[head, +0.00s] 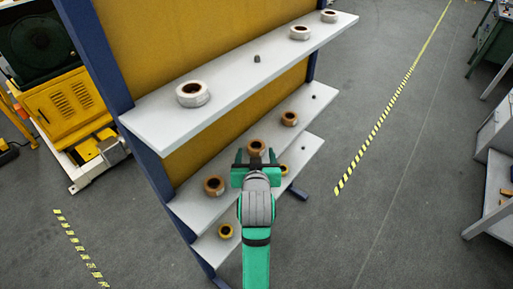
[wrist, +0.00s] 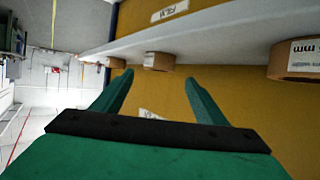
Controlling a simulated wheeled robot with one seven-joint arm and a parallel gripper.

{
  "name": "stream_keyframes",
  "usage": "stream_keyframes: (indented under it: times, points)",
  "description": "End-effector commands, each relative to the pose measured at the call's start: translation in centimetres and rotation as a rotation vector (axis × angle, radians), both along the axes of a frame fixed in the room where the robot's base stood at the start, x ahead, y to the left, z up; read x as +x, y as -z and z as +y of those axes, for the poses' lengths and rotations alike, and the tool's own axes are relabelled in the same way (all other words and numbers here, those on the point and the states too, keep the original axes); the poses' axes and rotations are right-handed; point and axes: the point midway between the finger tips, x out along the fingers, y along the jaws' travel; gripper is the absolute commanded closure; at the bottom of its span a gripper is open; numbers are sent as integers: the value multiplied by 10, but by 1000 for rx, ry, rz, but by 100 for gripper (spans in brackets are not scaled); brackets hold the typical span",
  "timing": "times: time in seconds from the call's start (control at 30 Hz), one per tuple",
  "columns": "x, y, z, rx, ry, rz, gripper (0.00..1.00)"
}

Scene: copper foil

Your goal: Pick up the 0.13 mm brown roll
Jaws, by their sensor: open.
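Three brown rolls stand on the middle shelf in the head view: a near one (head: 214,186), a middle one (head: 256,146) and a far one (head: 289,118). I cannot read which is 0.13 mm. My gripper (head: 257,158) is open and empty, just in front of the middle roll. In the wrist view, which looks upside down, my gripper's fingers (wrist: 157,84) point toward the shelf, with a brown roll (wrist: 158,62) beyond and between the tips. Another brown roll (wrist: 296,66) at the right edge carries a white label, partly cut off.
The top shelf (head: 240,83) holds whitish rolls and a small dark object. The lower shelf (head: 218,250) has yellow rolls, one partly hidden by my arm. A blue post (head: 97,45) stands at the rack's left. Open floor lies to the right.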

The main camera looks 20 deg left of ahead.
Motion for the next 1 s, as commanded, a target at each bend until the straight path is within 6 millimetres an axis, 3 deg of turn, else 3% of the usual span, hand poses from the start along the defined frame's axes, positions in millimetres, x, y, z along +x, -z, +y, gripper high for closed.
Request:
stream_keyframes:
  times: [0.4,0.67,0.87,1.0]
  points:
    - [41,22,12,0,1,1,34]
    - [43,23,12,0,2,0,34]
    - [43,23,12,0,2,0,78]
    - [43,23,12,0,2,0,78]
